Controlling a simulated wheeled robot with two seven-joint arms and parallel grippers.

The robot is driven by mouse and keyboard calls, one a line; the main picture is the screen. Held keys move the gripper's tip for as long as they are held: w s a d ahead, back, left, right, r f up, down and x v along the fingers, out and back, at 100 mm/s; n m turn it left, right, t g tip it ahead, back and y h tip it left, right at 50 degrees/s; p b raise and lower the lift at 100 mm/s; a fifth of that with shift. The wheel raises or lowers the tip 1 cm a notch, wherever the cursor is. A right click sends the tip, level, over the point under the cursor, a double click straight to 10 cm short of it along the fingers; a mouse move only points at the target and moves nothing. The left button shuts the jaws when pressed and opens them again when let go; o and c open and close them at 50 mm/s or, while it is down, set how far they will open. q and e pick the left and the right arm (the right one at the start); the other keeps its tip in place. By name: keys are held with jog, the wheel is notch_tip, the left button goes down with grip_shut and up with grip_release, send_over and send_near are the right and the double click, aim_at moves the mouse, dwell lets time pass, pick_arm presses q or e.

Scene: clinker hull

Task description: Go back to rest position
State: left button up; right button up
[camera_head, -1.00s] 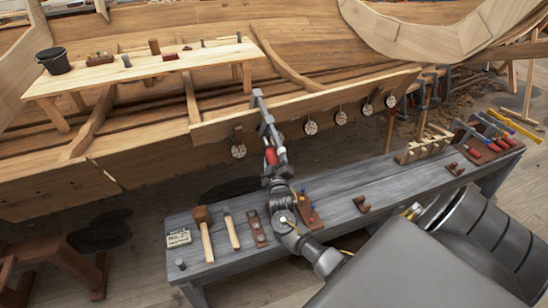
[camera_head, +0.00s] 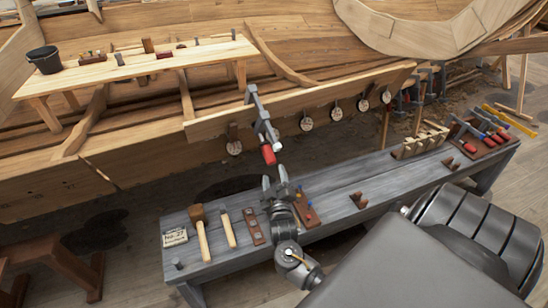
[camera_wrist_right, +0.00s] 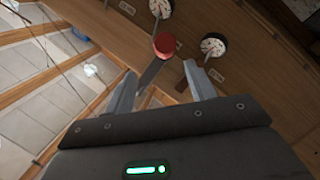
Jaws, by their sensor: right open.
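My right gripper (camera_head: 275,188) is open and empty above the grey bench, below the hull plank. Its two fingers also show apart in the right wrist view (camera_wrist_right: 160,92). A clamp with a red handle (camera_head: 267,153) hangs on the plank edge, a short way beyond the fingertips and apart from them. In the right wrist view the red handle end (camera_wrist_right: 164,45) shows past the fingers, with its grey bar running down between them. My left gripper is not in view.
The grey bench (camera_head: 340,190) holds a mallet (camera_head: 202,232), a hammer (camera_head: 227,229) and several racked clamps (camera_head: 490,128). Round dial tags (camera_head: 306,123) hang along the plank (camera_head: 290,107). A wooden table (camera_head: 130,70) with a black bucket (camera_head: 44,60) stands at the back left.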

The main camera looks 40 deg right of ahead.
dwell(0.8)
jog(key=a+f+g+y, duration=0.1)
jog(key=a+f+y, duration=0.15)
jog(key=f, duration=0.55)
jog(key=a+f+g+y, duration=0.2)
jog(key=f+y, duration=0.1)
jog(key=f, duration=0.6)
jog(key=s+a+f+g+y, duration=0.1)
jog(key=s+a+f+g, duration=0.1)
jog(key=s+f, duration=0.5)
jog(key=s+a+f+g+y, duration=0.2)
jog(key=s+a+f, duration=0.15)
jog(key=f, duration=0.65)
jog(key=s+a+f+g, duration=0.1)
jog(key=s+f, duration=0.4)
jog(key=s, duration=0.6)
jog(key=s+a+f+g+y, duration=0.1)
jog(key=s+f+g, duration=0.3)
jog(key=s, duration=0.8)
jog(key=s+a+f+g+y, duration=0.1)
jog(key=s+f+g, duration=0.2)
jog(key=s, duration=0.8)
notch_tip(320, 180, down, 3)
jog(key=shift+s+r, duration=0.15)
jog(key=shift+s, duration=0.15)
